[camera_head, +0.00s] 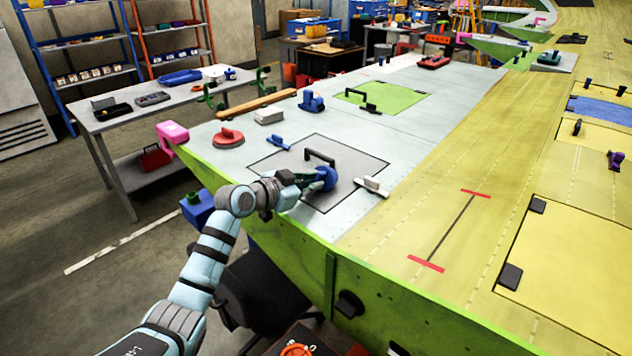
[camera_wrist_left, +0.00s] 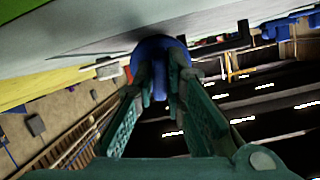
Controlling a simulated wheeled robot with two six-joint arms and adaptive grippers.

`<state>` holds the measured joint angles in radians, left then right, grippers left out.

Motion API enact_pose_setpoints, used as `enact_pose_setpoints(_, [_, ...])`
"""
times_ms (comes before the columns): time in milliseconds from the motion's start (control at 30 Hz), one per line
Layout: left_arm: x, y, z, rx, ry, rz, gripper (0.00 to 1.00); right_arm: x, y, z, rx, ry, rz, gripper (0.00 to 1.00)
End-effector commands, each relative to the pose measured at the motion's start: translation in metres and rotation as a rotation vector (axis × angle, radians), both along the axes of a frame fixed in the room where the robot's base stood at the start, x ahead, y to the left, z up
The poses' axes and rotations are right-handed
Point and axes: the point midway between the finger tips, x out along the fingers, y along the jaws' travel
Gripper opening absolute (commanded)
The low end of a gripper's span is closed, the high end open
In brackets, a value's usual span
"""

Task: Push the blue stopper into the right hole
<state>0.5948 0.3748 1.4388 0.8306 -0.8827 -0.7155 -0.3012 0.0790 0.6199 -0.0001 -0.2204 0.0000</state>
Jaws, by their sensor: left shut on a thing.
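The blue stopper (camera_head: 328,178) is round, with a stub at its back. My left gripper (camera_head: 305,180) is shut on it just over the grey square panel on the wing. In the left wrist view, the green fingers (camera_wrist_left: 160,84) close around the stub of the stopper (camera_wrist_left: 158,48), and its wide head faces the pale wing surface. I cannot tell whether it touches the surface. I cannot make out the right hole; the stopper and gripper may cover it. My right gripper is not in view.
A dark handle (camera_head: 320,156) stands on the grey panel (camera_head: 300,150) beside the stopper. A white-and-grey tool (camera_head: 372,186) lies to its right. A red round tool (camera_head: 229,138) and a blue tool (camera_head: 311,101) stand farther back. The yellow wing skin at right is mostly clear.

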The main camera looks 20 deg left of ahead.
Motion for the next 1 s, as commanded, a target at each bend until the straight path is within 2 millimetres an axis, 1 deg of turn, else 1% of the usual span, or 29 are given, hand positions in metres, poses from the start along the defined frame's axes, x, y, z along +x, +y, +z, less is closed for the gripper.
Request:
enact_pose_setpoints(33, [-0.001, 0.000, -0.003, 0.000, 0.008, 0.000, 0.00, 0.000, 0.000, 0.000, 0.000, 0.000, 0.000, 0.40])
enact_pose_setpoints(167, [-0.001, 0.000, 0.000, 0.000, 0.008, 0.000, 0.00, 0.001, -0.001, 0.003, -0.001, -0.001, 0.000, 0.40])
enact_pose_setpoints(267, [-0.001, 0.000, 0.011, 0.001, 0.008, -0.001, 0.00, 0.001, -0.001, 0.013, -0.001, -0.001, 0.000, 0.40])
enact_pose_setpoints(400, [0.000, 0.000, 0.031, 0.001, 0.004, -0.001, 0.00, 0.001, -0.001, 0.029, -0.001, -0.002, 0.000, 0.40])
enact_pose_setpoints(600, [0.000, 0.000, 0.055, 0.001, 0.003, 0.000, 0.00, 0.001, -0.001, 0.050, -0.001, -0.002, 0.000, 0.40])
enact_pose_setpoints(667, [0.000, 0.000, 0.060, 0.001, 0.003, 0.000, 0.00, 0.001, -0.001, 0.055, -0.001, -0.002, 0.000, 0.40])
enact_pose_setpoints(1000, [-0.002, 0.001, 0.058, 0.002, 0.003, -0.001, 0.00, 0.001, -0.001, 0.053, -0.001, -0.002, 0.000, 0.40])
